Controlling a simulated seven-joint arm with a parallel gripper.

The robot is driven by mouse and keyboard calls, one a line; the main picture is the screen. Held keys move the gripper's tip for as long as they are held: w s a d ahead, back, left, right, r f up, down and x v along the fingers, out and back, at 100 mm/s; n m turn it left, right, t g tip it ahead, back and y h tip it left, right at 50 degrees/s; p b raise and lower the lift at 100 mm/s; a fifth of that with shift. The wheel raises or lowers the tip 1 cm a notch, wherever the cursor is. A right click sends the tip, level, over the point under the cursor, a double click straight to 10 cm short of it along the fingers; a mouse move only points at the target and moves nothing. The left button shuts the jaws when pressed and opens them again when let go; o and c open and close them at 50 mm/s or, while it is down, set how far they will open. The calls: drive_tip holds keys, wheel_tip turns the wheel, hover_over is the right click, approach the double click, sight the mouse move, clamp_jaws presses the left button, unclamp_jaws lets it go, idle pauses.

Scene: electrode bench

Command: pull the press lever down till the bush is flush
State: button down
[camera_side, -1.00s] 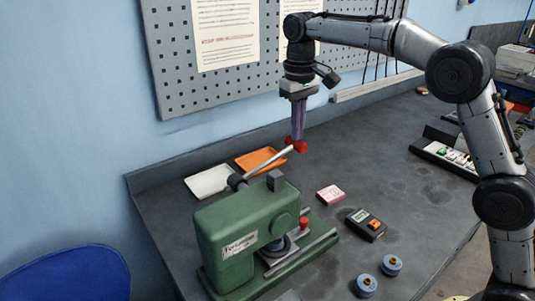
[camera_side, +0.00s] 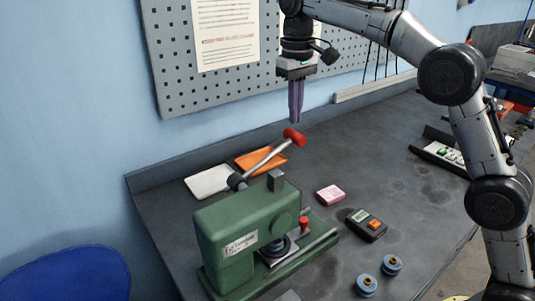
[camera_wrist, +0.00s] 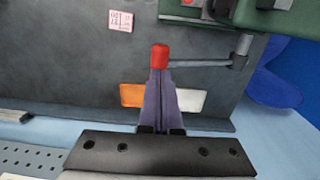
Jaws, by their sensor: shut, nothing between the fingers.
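The green press (camera_side: 245,232) stands on the bench at the lower middle of the side view; part of it shows at the top right of the wrist view (camera_wrist: 290,22). Its grey lever (camera_side: 263,160) slopes up to the right and ends in a red knob (camera_side: 294,137). In the wrist view the red knob (camera_wrist: 160,56) lies right at the fingertips (camera_wrist: 160,72). The ram (camera_side: 277,246) is in shadow under the press head, and I cannot make out the bush's seating.
An orange tray (camera_side: 246,160) and a white tray (camera_side: 205,182) lie behind the press. A pink card (camera_side: 330,195), a black meter (camera_side: 366,226) and two blue-grey spools (camera_side: 391,264) lie to its right. The pegboard (camera_side: 172,75) stands behind.

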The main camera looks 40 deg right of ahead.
drive_tip(key=shift+r, duration=2.05)
drive_tip(key=shift+d+r, duration=0.1)
drive_tip(key=shift+r, duration=0.05)
drive_tip(key=s+d+r+t, duration=0.2)
drive_tip(key=s+d+r, duration=0.1)
drive_tip(key=s+r, duration=0.85)
drive_tip(key=s+d+f+t, duration=0.15)
drive_tip(key=s+f, duration=0.35)
drive_tip(key=s, duration=0.7)
drive_tip(key=s+f+t, duration=0.1)
drive_tip(key=s+f, duration=0.3)
drive_tip(key=f, duration=0.5)
drive_tip(key=s+f+t, duration=0.1)
drive_tip(key=s+f, duration=0.4)
drive_tip(key=f, duration=0.5)
drive_tip(key=shift+s+d, duration=0.2)
drive_tip(key=shift+d, duration=0.2)
